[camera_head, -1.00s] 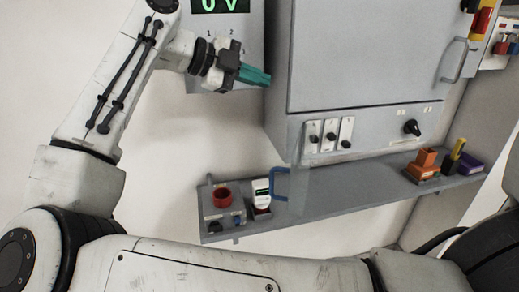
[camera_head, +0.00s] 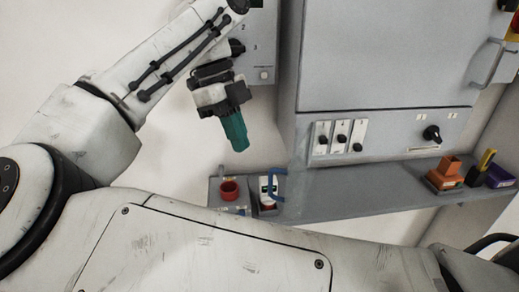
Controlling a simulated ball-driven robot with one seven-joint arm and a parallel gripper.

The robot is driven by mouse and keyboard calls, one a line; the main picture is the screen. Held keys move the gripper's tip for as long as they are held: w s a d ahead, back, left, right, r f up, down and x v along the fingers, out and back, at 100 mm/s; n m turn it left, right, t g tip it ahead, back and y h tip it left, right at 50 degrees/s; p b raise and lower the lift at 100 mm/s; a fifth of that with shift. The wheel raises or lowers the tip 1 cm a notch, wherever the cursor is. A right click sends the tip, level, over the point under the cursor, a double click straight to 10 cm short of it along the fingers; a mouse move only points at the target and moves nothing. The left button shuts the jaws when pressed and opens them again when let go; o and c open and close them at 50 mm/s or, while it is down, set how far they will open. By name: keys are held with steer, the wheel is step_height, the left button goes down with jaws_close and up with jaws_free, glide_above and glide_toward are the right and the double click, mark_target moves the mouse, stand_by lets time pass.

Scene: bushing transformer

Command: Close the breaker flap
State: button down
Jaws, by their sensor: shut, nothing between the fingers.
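Three white breakers with black knobs (camera_head: 341,137) sit in the lower front panel of the grey cabinet. A blue handle (camera_head: 279,184) stands out to the left below them. A faint see-through pane seems to run from the panel's left edge down to this handle, which looks like the breaker flap standing open; its outline is hard to make out. My gripper (camera_head: 240,147) has teal fingers, shut and empty, pointing down. It is up and to the left of the blue handle in the picture, apart from it.
A grey shelf (camera_head: 350,193) runs below the cabinet (camera_head: 375,55). On it are a red round item (camera_head: 230,189), a small white device (camera_head: 266,187), an orange block (camera_head: 447,171) and a purple box (camera_head: 500,177). A black rotary switch (camera_head: 432,134) is right of the breakers.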

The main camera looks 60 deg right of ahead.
steer(key=s, duration=0.1)
steer(key=s+f+p, duration=0.1)
steer(key=s, duration=0.1)
steer(key=s+f, duration=0.1)
steer(key=shift+s+a, duration=0.15)
steer(key=shift+s, duration=0.2)
steer(key=shift+s, duration=0.1)
